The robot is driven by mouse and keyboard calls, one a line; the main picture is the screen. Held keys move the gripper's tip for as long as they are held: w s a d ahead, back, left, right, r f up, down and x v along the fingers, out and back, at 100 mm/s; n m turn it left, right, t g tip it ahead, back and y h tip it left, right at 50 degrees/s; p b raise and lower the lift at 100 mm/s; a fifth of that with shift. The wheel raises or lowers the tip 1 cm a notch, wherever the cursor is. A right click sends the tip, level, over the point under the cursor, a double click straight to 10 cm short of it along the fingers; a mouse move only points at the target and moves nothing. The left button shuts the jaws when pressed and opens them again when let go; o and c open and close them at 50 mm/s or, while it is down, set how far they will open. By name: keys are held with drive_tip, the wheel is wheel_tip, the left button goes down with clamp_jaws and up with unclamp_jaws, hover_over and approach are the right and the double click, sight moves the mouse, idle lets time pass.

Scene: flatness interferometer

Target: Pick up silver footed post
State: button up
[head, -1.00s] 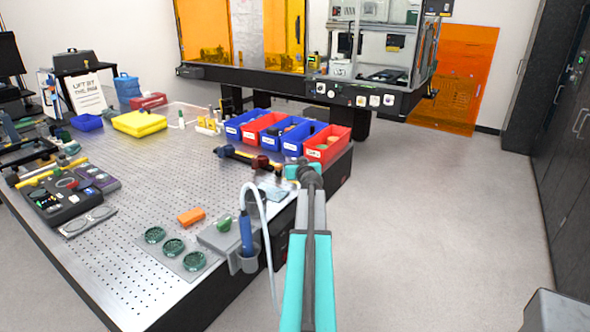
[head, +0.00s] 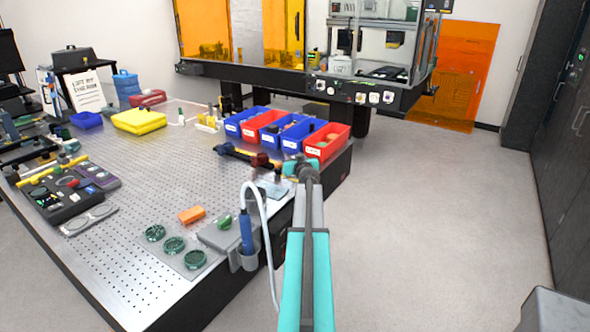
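My teal and grey arm reaches up from the bottom of the head view to the near right edge of the perforated metal table (head: 130,215). My gripper (head: 272,174) is at the far end of the arm, low over the table near its right edge. It is small and partly hidden by my wrist, so I cannot tell whether its fingers are open or shut. Several small upright posts (head: 211,111) stand at the back of the table, left of the bins. I cannot surely single out the silver footed post among the small things.
Blue and red bins (head: 326,142) line the back right edge. A dark and red rod-like tool (head: 245,156) lies before them. An orange block (head: 191,214), green round pieces (head: 173,245) and a blue tool in a holder (head: 246,235) are nearer. The middle of the table is clear.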

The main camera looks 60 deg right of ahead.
clamp_jaws()
drive_tip(key=shift+r, duration=0.1)
drive_tip(key=shift+r, duration=0.95)
drive_tip(key=shift+r+b, duration=0.4)
drive_tip(key=shift+r, duration=0.45)
drive_tip(key=s+a+b, duration=0.2)
drive_tip(key=s+a, duration=0.2)
drive_tip(key=a, duration=0.2)
drive_tip(key=s+a+r+b, duration=0.1)
drive_tip(key=s+a+b, duration=0.1)
drive_tip(key=s+a, duration=0.2)
drive_tip(key=a, duration=0.3)
drive_tip(key=shift+s+a+r, duration=0.15)
drive_tip(key=shift+s+a, duration=0.1)
